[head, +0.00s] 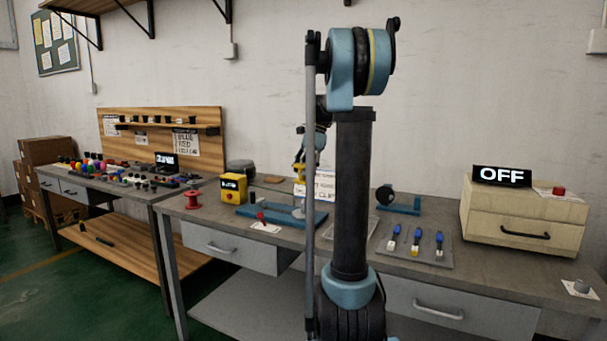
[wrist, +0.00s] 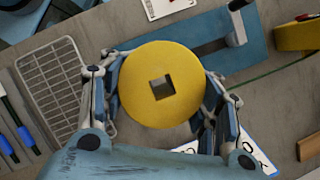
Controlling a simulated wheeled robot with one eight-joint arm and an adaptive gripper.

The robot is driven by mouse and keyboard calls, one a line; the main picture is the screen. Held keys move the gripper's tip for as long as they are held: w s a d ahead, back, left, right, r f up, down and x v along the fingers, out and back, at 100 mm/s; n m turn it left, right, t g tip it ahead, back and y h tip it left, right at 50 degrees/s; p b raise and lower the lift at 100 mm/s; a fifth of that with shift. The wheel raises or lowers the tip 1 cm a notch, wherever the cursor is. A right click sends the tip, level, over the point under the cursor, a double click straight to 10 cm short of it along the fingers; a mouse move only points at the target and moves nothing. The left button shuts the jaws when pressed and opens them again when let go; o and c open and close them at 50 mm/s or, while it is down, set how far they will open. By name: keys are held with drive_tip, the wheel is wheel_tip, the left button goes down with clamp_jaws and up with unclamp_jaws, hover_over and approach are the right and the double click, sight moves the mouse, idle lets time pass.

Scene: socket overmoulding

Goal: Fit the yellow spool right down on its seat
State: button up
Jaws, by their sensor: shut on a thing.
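My gripper (wrist: 162,90) is shut on the yellow spool (wrist: 165,62), with one finger on each side of its rim. The spool is a round yellow disc with a square hole in its middle, seen from above in the wrist view. In the head view the spool (head: 299,172) shows small below my gripper (head: 300,160), partly behind my arm. The blue base plate (wrist: 195,45) with a grey upright piece (wrist: 237,24) lies beyond and partly under the spool in the wrist view. I cannot make out the seat or tell whether the spool touches anything below.
A yellow box (head: 233,188) and a red spool (head: 193,199) stand at the left of the bench. A black reel on a blue stand (head: 400,208), a tool tray (head: 400,253) and a beige drawer box (head: 520,220) with an OFF sign are at the right.

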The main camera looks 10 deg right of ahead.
hover_over(304, 202)
drive_tip(key=w, duration=0.1)
drive_tip(key=shift+f, duration=3)
drive_tip(key=shift+d, duration=0.1)
drive_tip(key=shift+f, duration=3.15)
drive_tip(key=o, duration=1.3)
drive_tip(key=v, duration=1.2)
